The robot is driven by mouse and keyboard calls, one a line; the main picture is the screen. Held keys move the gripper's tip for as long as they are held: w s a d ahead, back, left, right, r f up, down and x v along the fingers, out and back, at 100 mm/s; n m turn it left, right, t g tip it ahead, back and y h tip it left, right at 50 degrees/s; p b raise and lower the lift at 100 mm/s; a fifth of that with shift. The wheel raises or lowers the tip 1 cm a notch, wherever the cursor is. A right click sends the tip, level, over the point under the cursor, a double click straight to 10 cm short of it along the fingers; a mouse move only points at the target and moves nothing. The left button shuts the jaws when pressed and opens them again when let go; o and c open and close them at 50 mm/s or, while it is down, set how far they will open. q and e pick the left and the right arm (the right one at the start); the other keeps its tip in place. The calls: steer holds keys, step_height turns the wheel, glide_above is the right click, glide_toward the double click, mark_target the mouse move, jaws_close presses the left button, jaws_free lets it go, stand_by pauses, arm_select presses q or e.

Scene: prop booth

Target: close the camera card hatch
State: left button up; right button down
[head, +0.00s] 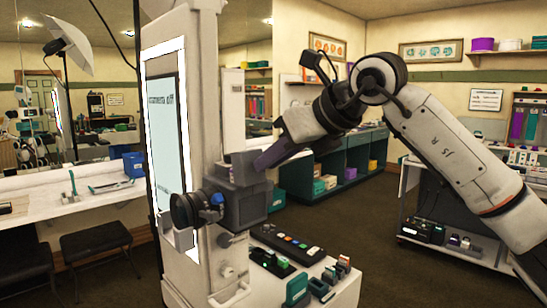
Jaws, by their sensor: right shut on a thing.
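A dark grey camera (243,203) stands at the front of a white booth, with its round black lens (186,210) facing left. A grey flap-like piece, which looks like the card hatch (243,166), stands up at the camera's upper right. My right gripper (262,162) comes in from the right, its purple fingers shut at this piece. The fingertips are partly hidden, and how far the hatch stands open is hard to tell. My left gripper is not in view.
A white table (345,290) below the camera carries a black button panel (288,243) and several small coloured blocks. A tall booth panel with a lit screen (167,135) stands close on the left. Open floor lies between the table and the teal shelves (345,172) behind.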

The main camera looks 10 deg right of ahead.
steer(key=c, duration=1.7)
jaws_free()
steer(key=b+v, duration=0.2)
steer(key=v, duration=0.8)
steer(key=shift+s+r, duration=0.1)
